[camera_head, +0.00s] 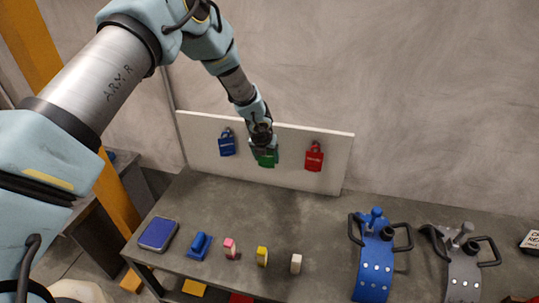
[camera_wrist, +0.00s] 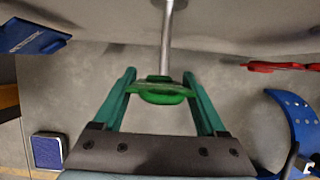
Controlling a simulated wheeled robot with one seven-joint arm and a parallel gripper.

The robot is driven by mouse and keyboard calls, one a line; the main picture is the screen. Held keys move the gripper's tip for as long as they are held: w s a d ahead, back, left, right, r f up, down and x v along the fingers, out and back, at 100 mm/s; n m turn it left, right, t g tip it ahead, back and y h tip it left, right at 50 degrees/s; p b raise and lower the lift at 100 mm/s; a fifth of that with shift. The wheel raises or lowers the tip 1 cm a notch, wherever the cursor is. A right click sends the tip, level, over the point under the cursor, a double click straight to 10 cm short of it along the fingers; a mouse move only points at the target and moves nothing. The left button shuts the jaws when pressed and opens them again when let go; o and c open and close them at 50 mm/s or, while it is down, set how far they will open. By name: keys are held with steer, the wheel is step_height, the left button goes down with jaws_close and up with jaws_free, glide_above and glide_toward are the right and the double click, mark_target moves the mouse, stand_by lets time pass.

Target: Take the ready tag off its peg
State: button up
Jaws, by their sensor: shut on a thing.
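A green tag (camera_head: 268,160) is at the middle of the white board (camera_head: 200,150), partly covered by my gripper (camera_head: 262,148). I cannot read its lettering. In the wrist view the green tag (camera_wrist: 163,92) lies between the two green fingers of my gripper (camera_wrist: 160,82), which is shut on it. A metal peg (camera_wrist: 167,45) runs from the board to the tag; I cannot tell whether its end is still through the tag's hole. A blue tag (camera_head: 227,145) hangs to the left and a red tag (camera_head: 314,158) to the right.
The grey bench (camera_head: 270,210) below holds a blue ink pad (camera_head: 158,234), a blue block (camera_head: 199,246) and small pink, yellow and white pieces. A blue clamp-like fixture (camera_head: 375,260) and a grey one (camera_head: 463,265) stand at the right. The bench just below the board is clear.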

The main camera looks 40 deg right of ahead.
steer(key=shift+a, duration=0.1)
steer(key=s+a+b, duration=0.3)
steer(key=a+b, duration=0.2)
steer(key=b, duration=0.1)
steer(key=shift+s+a+b, duration=0.35)
steer(key=shift+s+a, duration=0.05)
